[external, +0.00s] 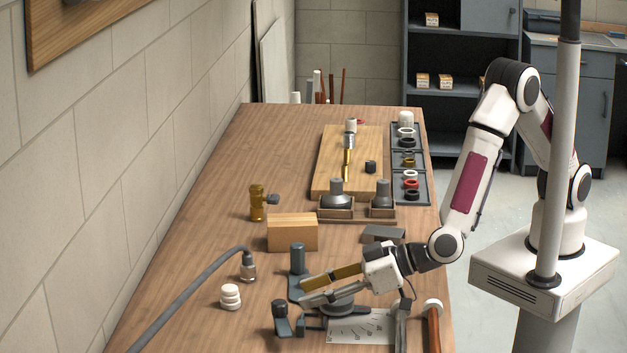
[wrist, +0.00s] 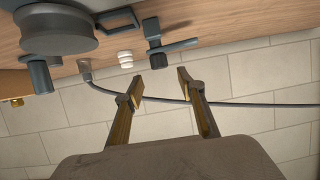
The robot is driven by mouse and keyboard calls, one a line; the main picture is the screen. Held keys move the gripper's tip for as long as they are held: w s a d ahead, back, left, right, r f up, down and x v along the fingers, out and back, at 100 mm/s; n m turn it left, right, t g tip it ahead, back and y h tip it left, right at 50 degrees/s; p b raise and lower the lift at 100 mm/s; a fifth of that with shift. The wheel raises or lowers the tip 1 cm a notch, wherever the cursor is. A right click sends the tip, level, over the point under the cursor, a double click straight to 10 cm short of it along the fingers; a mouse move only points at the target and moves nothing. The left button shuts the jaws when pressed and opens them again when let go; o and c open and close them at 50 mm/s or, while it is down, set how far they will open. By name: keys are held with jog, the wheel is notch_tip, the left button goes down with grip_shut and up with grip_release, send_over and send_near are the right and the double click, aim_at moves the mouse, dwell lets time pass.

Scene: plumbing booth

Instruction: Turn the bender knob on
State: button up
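The bender stands at the near end of the bench, with a dark round former (external: 342,304) and a white scale plate (external: 362,327). The former also shows at the upper left of the wrist view (wrist: 55,28). A dark knob-like part (external: 280,309) stands at the bender's left; in the wrist view it appears as a dark clamp piece with a bar (wrist: 153,42). I cannot tell for certain that this is the bender knob. My gripper (external: 303,291) is over the bender's left part, fingers pointing left. In the wrist view my gripper (wrist: 159,83) is open, with nothing between its fingertips.
A grey post (external: 298,258) rises just behind my fingers. White stacked rings (external: 230,296) and a hose fitting (external: 248,267) lie to the left. A wooden block (external: 292,232) and brass valve (external: 257,203) are farther back. A red-handled tool (external: 433,325) lies at the right edge.

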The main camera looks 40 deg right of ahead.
aim_at(283, 302)
jog(key=shift+x, duration=3.65)
jog(key=shift+f, duration=0.1)
grip_shut()
